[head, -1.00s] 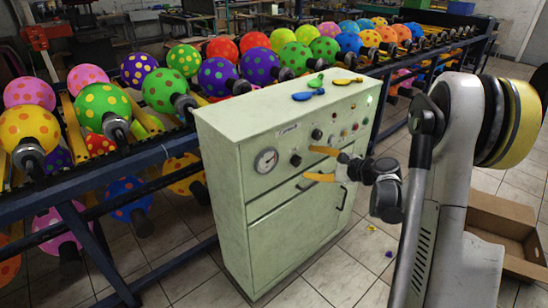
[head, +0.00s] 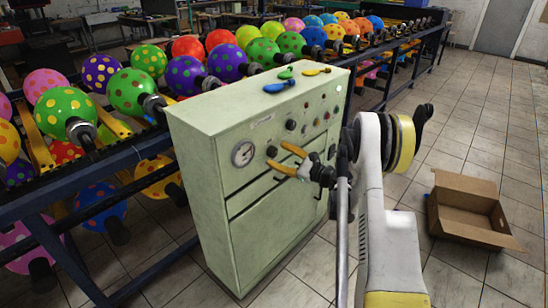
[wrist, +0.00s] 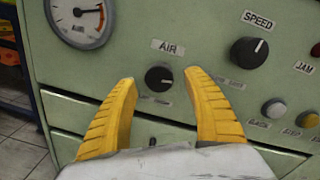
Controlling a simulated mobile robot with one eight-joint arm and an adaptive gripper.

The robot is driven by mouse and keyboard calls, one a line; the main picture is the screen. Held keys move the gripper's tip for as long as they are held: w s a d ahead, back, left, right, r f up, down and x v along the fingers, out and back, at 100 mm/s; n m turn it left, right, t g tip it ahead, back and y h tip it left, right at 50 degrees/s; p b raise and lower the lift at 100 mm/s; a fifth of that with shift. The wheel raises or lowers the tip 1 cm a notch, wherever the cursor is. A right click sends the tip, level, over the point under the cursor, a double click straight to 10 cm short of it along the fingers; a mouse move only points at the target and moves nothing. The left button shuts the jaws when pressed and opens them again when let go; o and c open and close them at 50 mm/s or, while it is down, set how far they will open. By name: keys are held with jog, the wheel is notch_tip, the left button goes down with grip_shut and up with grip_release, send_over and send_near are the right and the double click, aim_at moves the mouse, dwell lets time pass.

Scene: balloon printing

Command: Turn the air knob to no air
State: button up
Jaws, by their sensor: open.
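The black air knob (wrist: 159,78) sits under the "AIR" label on the green control cabinet (head: 290,225). Its light pointer mark is toward the right in the wrist view, with small print below that I cannot read. My gripper (wrist: 162,85) has two yellow fingers, spread open, one on each side of the knob in the picture. Nothing is between them, and I cannot tell how far the tips are from the panel. In the head view the gripper (head: 294,161) is in front of the cabinet, just right of the knob (head: 271,151).
A pressure gauge (wrist: 81,18) is left of the knob. The speed knob (wrist: 249,52) and several buttons are to the right. Deflated balloons (head: 280,87) lie on the cabinet top. A rack of dotted balloons (head: 135,92) stands behind. An open cardboard box (head: 470,206) is on the floor at right.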

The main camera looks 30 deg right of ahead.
jog(key=shift+x, duration=1)
jog(key=c, duration=1.2)
